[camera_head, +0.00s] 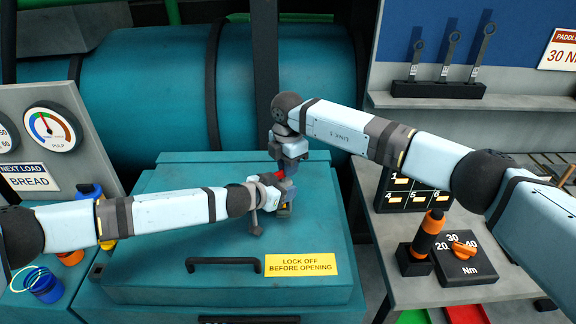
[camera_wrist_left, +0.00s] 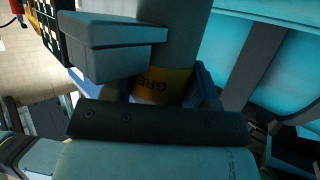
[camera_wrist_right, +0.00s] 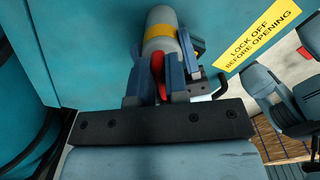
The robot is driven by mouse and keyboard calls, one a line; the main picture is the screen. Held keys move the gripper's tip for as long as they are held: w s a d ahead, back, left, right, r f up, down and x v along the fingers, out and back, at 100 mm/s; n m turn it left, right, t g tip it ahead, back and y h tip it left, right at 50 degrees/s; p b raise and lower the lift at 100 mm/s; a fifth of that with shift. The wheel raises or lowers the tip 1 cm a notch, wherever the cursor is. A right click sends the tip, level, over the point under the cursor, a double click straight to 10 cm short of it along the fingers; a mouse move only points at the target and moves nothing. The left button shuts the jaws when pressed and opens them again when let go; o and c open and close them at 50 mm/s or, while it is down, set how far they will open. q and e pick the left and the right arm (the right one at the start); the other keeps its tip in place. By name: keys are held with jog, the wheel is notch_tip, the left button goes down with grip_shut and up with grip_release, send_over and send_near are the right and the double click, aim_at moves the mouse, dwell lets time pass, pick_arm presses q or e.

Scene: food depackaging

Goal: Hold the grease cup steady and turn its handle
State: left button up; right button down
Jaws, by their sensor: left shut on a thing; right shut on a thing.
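The grease cup is a grey cylinder with a yellow band, standing on the teal lid (camera_head: 150,240). The left wrist view shows its yellow band (camera_wrist_left: 165,84) with part of its lettering, and the right wrist view shows it from above (camera_wrist_right: 160,40). My left gripper (camera_head: 279,190) is shut around the cup's body from the left. The red handle (camera_wrist_right: 157,75) is at the top of the cup. My right gripper (camera_head: 288,170) is shut on the handle from above, with a finger on each side. The grippers hide much of the cup in the head view.
A black bar handle (camera_head: 222,262) and a yellow lock-off sign (camera_head: 301,265) are on the lid in front. A bench at right holds an orange-handled tool (camera_head: 430,230) and a torque dial box (camera_head: 462,255). A large teal drum (camera_head: 150,85) stands behind.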

jog(key=shift+a, duration=0.1)
jog(key=c, duration=1.4)
grip_release()
notch_tip(320, 180, up, 12)
pick_arm(q)
jog(key=o, duration=1.2)
jog(key=shift+o, duration=0.2)
